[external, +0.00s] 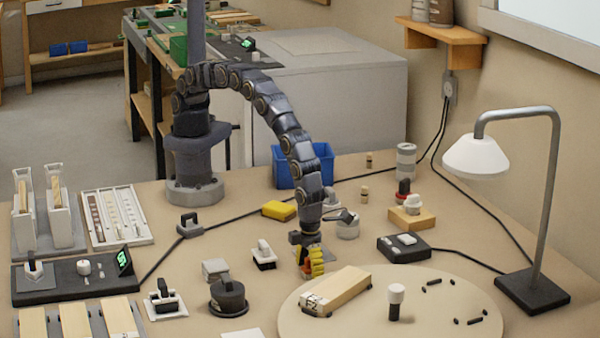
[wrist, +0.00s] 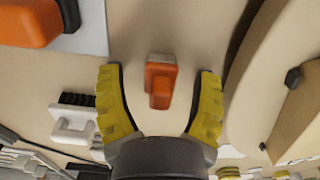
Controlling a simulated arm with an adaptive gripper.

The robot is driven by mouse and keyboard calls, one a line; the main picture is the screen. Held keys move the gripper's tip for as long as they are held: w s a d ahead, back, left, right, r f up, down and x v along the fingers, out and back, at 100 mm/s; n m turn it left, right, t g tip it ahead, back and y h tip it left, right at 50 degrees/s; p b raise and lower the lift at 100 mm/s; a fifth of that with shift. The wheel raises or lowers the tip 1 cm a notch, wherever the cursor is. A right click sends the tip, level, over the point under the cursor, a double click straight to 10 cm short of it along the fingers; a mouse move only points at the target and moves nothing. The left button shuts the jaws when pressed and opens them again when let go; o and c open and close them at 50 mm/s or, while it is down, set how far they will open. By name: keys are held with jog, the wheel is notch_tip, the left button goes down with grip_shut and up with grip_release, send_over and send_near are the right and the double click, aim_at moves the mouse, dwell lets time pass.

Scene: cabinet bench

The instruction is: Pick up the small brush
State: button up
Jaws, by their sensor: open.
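My gripper (wrist: 161,100) has yellow fingers and is open. In the wrist view, a small orange piece with a pale end (wrist: 158,88) lies between and beyond the fingertips, with a gap on each side. I cannot tell if it is a brush. In the external view my gripper (external: 313,264) is low over the bench, and a bit of red-orange shows beside its yellow fingers. A small white block with black bristles (wrist: 76,122), brush-like, lies left of the gripper; it also shows in the external view (external: 263,255).
A round board (external: 430,310) with a wooden block (external: 343,290) lies right of my gripper. A dark round pot (external: 228,298) and a grey block (external: 215,269) stand to the left. A yellow block (external: 279,210) lies behind. Another orange thing (wrist: 35,20) shows at the wrist view's upper left.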

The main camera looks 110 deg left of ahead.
jog(key=shift+c, duration=0.3)
jog(key=c, duration=0.9)
jog(key=shift+r, duration=0.1)
